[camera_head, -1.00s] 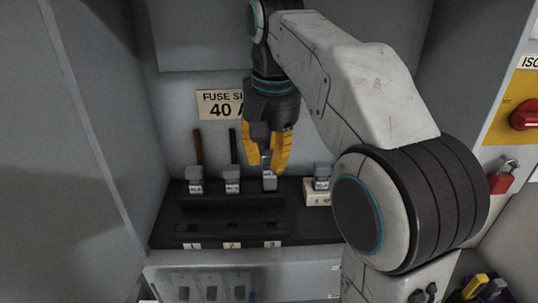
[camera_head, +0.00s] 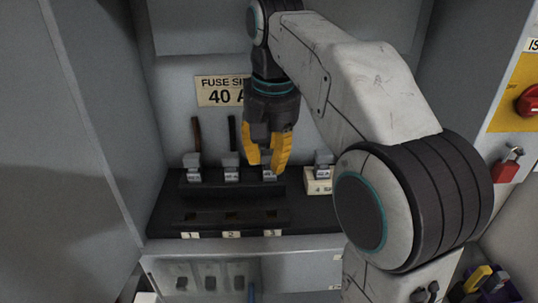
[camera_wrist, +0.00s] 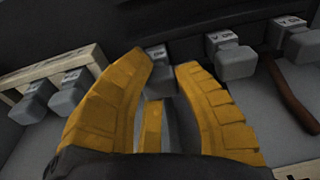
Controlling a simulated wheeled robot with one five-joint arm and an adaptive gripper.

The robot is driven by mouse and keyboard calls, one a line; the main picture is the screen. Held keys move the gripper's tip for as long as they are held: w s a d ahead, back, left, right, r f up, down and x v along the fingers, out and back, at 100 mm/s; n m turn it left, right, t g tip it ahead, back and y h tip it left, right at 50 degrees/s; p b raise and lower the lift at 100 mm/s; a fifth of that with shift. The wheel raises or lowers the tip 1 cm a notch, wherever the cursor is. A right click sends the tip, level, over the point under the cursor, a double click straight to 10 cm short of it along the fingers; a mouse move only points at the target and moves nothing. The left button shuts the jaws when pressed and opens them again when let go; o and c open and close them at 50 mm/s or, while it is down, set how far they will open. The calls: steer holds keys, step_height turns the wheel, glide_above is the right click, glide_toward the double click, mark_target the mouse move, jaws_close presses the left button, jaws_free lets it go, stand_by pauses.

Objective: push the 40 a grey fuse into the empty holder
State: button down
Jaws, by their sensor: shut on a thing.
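My gripper (camera_head: 268,152) points down in front of the back panel, its yellow fingers shut on a grey fuse (camera_head: 269,175). The fuse stands at the right end of the black rack's raised row, about level with its neighbours. The fingers hide much of it, so I cannot tell whether it is fully seated. In the wrist view, part of the grey fuse (camera_wrist: 158,58) shows between the fingers (camera_wrist: 165,75). Two other grey fuses (camera_head: 193,166) (camera_head: 231,168) stand to its left in the head view.
The black rack's (camera_head: 165,215) front step has dark slots above labels 1, 2 and 3. A grey fuse (camera_head: 323,162) stands on a cream block (camera_head: 318,183) to the right. A 40 A sign (camera_head: 217,90) is on the panel behind. Cabinet walls enclose both sides.

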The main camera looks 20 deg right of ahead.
steer(key=c, duration=1)
jaws_free()
steer(key=shift+s+r, duration=0.15)
steer(key=shift+r, duration=1.65)
steer(key=shift+s+r, duration=0.15)
steer(key=shift+r, duration=1.6)
steer(key=shift+s+r, duration=0.3)
steer(key=shift+r, duration=0.3)
